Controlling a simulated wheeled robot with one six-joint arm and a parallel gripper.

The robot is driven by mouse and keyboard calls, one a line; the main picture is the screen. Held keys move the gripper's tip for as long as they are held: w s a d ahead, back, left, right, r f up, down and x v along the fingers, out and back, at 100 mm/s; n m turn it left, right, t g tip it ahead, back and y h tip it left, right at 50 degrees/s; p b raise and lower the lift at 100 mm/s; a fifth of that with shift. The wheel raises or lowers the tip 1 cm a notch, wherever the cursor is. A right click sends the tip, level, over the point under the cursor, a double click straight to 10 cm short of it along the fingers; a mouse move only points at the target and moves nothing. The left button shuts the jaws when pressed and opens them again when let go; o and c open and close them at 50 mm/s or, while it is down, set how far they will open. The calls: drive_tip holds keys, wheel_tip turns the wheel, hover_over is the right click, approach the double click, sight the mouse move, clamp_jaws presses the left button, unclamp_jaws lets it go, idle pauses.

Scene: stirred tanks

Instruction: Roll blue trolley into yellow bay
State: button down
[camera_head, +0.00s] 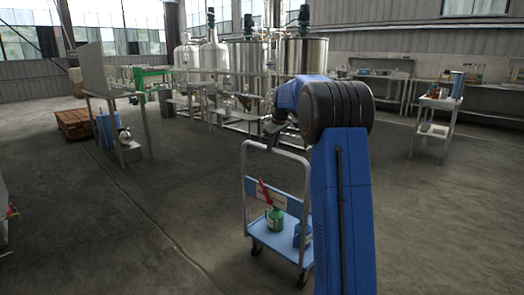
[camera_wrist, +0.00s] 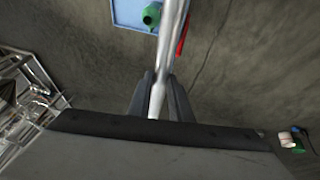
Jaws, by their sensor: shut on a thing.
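The blue trolley (camera_head: 266,238) stands upright on the floor just left of my arm in the head view, with a light blue deck and a pale tubular push handle. Part of its right side is hidden by my arm. My gripper (camera_wrist: 160,92) is shut on the trolley's handle bar, which runs between the two dark fingers in the wrist view. A corner of the deck (camera_wrist: 128,12) shows beyond it. A green can (camera_head: 274,220), a red item (camera_head: 265,192) and a blue item ride on the trolley. No yellow bay shows in either view.
Steel tanks (camera_head: 250,70) with pipework stand at the back. A bench with a tall panel (camera_head: 97,75) and brown crates (camera_head: 73,124) are at left. A white cart (camera_head: 437,115) stands at right. The floor (camera_head: 150,230) left of the trolley is clear.

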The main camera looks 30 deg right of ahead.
drive_tip(key=d, duration=0.1)
drive_tip(key=w+d, duration=0.1)
drive_tip(key=d, duration=0.1)
drive_tip(key=shift+w+d+r, duration=0.1)
drive_tip(key=shift+d, duration=0.2)
drive_tip(key=c, duration=1.6)
unclamp_jaws()
drive_tip(key=shift+d, duration=0.2)
drive_tip(key=shift+a, duration=0.1)
drive_tip(key=v, duration=1.7)
drive_tip(key=shift+r, duration=0.15)
